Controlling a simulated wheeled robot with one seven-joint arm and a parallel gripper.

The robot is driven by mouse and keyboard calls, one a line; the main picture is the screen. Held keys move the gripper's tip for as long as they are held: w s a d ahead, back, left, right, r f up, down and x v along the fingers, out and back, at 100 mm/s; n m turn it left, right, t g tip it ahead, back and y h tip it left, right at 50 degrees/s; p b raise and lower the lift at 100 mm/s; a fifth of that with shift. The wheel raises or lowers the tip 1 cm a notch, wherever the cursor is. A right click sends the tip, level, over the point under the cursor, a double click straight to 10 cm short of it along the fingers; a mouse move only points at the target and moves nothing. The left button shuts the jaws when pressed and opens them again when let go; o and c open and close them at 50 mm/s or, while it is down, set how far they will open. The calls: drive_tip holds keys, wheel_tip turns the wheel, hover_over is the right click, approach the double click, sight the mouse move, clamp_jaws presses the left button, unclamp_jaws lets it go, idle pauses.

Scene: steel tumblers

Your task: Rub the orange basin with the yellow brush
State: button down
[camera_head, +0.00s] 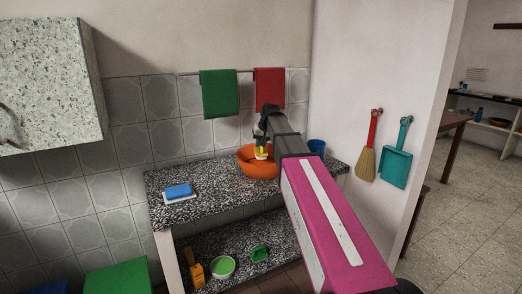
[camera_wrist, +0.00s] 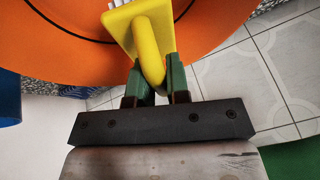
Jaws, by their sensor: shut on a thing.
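The orange basin (camera_head: 252,168) stands on the speckled counter, below the hanging towels. In the wrist view the basin (camera_wrist: 52,40) fills the top left, with a dark ring line on it. The yellow brush (camera_head: 262,150) is at the basin. In the wrist view the brush (camera_wrist: 150,38) has a yellow handle and pale bristles at the top edge. My gripper (camera_wrist: 154,88) is shut on the handle with its green fingers. The brush overlaps the basin in both views; I cannot tell whether the bristles touch it.
A blue sponge (camera_head: 179,191) lies on the counter's left, and a blue cup (camera_head: 316,147) stands right of the basin. A green towel (camera_head: 219,93) and a red towel (camera_head: 269,88) hang behind. The lower shelf holds a green bowl (camera_head: 222,267) and small items.

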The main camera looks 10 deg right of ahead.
drive_tip(key=shift+r, duration=1.3)
